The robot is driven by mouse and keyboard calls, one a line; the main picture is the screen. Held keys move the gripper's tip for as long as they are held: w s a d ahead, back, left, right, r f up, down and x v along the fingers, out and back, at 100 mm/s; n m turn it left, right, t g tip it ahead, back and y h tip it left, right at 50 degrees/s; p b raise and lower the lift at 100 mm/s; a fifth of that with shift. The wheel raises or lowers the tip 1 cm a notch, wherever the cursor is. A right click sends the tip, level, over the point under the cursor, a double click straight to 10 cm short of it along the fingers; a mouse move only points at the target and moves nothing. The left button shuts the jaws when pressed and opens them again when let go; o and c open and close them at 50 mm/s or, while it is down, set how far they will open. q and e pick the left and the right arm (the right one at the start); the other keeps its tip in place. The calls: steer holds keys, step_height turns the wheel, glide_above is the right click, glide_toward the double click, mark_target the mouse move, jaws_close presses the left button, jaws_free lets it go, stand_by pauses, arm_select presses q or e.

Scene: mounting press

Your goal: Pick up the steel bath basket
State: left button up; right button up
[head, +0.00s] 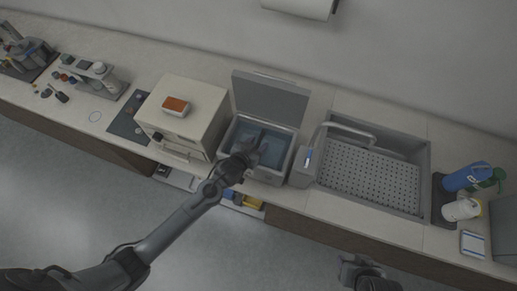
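The open bath (287,169) is a grey box with blue liquid (274,153) inside and its lid (270,98) raised at the back. My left gripper (258,147) reaches over the front of the bath, above the liquid. I cannot make out a separate steel basket in it; the gripper covers part of the inside. Whether the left fingers are open or hold anything is too small to tell. My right gripper (360,268) is low at the bottom edge, in front of the counter and away from the bath; its fingers are not clear.
A cream oven-like box (185,113) with an orange-topped item (175,106) stands left of the bath. Right of it is a sink (424,175) with a perforated grey floor and a tap (350,134). Bottles (467,177) stand further right. Bare counter lies in front of the sink.

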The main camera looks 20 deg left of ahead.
arm_select(q)
jaws_close()
steer(key=shift+r, duration=0.1)
